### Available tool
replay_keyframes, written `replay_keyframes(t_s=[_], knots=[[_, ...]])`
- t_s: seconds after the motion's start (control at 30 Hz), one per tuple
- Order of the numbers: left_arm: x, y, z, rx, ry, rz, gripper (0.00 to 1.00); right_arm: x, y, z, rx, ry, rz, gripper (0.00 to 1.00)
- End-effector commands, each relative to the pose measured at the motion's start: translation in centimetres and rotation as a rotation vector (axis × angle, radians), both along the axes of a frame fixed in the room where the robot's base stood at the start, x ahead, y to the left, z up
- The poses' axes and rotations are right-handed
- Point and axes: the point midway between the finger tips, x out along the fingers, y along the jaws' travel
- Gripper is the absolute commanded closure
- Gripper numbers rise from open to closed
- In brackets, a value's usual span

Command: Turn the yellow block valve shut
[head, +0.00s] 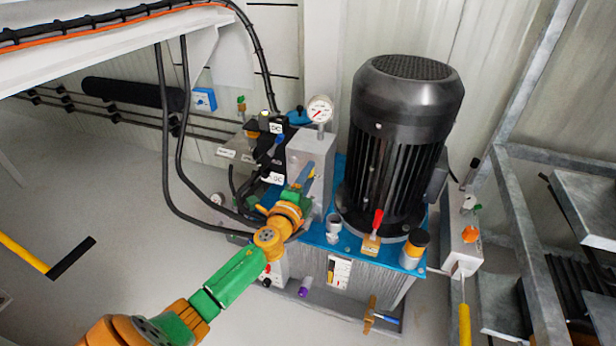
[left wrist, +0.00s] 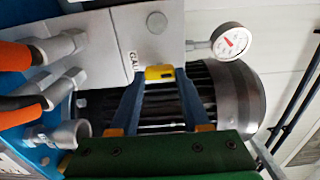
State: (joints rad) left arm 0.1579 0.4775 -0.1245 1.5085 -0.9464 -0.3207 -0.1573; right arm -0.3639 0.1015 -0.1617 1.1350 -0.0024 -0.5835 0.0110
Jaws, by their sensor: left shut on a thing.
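My left gripper (head: 305,176) reaches in from the left to the side of the grey manifold block (head: 312,150) on the pump unit. In the left wrist view, its two blue fingers (left wrist: 159,76) are closed on the small yellow block valve handle (left wrist: 158,72), which lies flat against the grey block, beside a label reading "GAU". The handle sits between the fingertips. In the head view the handle is hidden behind my gripper. My right gripper is in neither view.
A pressure gauge (head: 319,110) stands on top of the block, close to my left gripper. The large black motor (head: 405,130) stands just to the right. Black hoses (head: 168,150) hang to the left. A red-handled valve (head: 373,235) stands on the blue tank top.

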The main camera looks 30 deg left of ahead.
Motion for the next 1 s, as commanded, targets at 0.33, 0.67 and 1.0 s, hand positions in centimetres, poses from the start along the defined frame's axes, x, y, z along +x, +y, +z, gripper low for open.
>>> replay_keyframes(t_s=[0.33, 0.67, 1.0], knots=[[0.0, 0.0, -0.1, 0.001, 0.001, 0.0, 0.23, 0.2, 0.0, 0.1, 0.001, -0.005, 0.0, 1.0], [-0.8, -0.3, 0.0, 0.0, 0.002, -0.002, 0.23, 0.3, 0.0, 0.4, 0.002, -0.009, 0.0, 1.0], [-6.4, -1.6, -0.1, -0.002, 0.003, -0.001, 0.23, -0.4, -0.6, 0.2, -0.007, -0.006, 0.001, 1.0]])
